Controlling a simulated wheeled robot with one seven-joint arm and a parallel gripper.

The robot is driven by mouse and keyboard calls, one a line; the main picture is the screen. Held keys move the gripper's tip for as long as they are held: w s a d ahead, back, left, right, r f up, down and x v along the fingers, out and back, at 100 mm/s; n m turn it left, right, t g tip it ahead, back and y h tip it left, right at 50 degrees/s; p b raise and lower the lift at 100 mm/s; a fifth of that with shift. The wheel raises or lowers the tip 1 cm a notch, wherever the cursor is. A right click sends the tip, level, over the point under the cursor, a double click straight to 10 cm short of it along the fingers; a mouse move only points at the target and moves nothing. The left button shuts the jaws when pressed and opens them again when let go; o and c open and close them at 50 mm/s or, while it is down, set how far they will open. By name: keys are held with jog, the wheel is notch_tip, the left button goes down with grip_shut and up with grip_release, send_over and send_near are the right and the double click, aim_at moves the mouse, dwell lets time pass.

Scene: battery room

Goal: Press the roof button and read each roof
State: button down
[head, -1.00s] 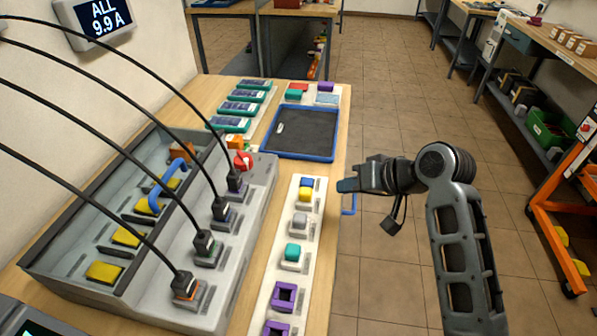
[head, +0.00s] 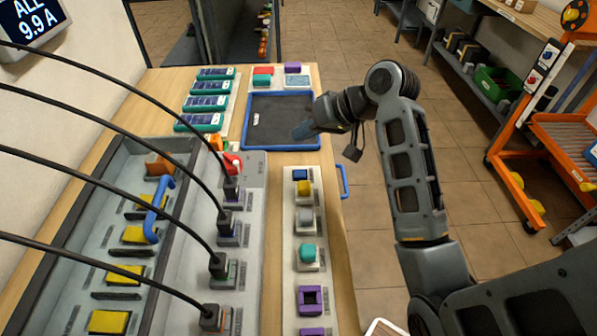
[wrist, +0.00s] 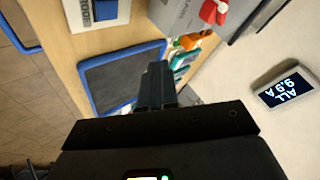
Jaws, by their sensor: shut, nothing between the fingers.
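The white strip (head: 289,225) on the bench carries a blue square button (head: 300,174) at its far end. In the wrist view this blue button (wrist: 105,9) has a partly cut-off label beside it that seems to read ROOF. My gripper (head: 303,131) is shut and empty, above the near right part of the blue-rimmed tray, beyond the button and not touching it. Its closed fingers (wrist: 155,84) also show in the wrist view. A wall display (head: 32,22) reads ALL 9.9 A; it also shows in the wrist view (wrist: 289,89). I cannot tell which parts are the roofs.
The strip also holds yellow, grey and teal blocks and purple sockets (head: 311,299). A grey housing (head: 185,265) with several black cables stands left of it, with a red knob (head: 232,163). Several teal devices (head: 208,88) lie beyond. An orange trolley (head: 570,130) stands right.

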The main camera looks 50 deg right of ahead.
jog(key=b, duration=0.7)
send_over(304, 174)
notch_tip(304, 174, down, 7)
jog(key=shift+r, duration=0.1)
jog(key=shift+f, duration=0.95)
dwell(0.9)
jog(key=shift+f, duration=0.4)
jog(key=shift+f, duration=0.35)
dwell(0.7)
jog(key=shift+r, duration=0.1)
jog(key=shift+r+p, duration=0.7)
jog(key=shift+p, duration=0.15)
